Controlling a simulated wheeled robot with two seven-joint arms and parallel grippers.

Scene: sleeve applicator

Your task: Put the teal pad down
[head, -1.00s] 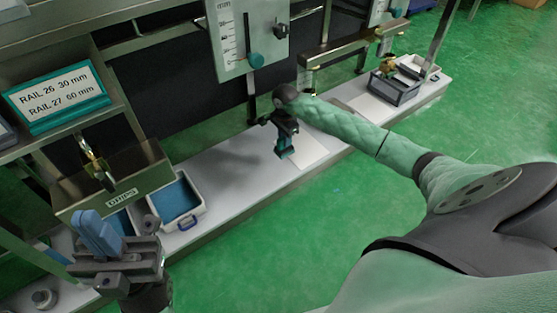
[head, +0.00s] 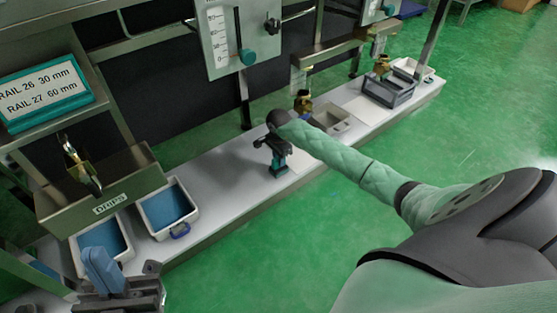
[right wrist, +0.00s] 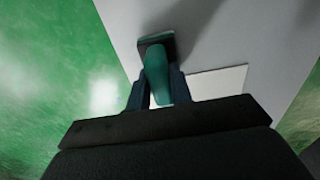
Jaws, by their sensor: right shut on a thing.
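The teal pad (head: 279,167) is in my right gripper (head: 275,147), over the pale bench in the middle of the head view. In the right wrist view the teal piece (right wrist: 157,75) stands between the two dark fingers (right wrist: 161,95), with a dark flat end (right wrist: 155,42) beyond it. The fingers are shut on it. I cannot tell whether its lower end touches the bench. My left gripper (head: 112,283) is at the bottom left of the head view, with upright blue parts; its jaw opening is unclear.
The pale bench (head: 225,185) is clear left of the pad. A white sheet (right wrist: 218,80) lies right of it in the right wrist view. Blue-lined trays (head: 152,232) stand left. A grey bin (head: 388,92) stands right. A scale panel (head: 222,40) with a teal knob is behind.

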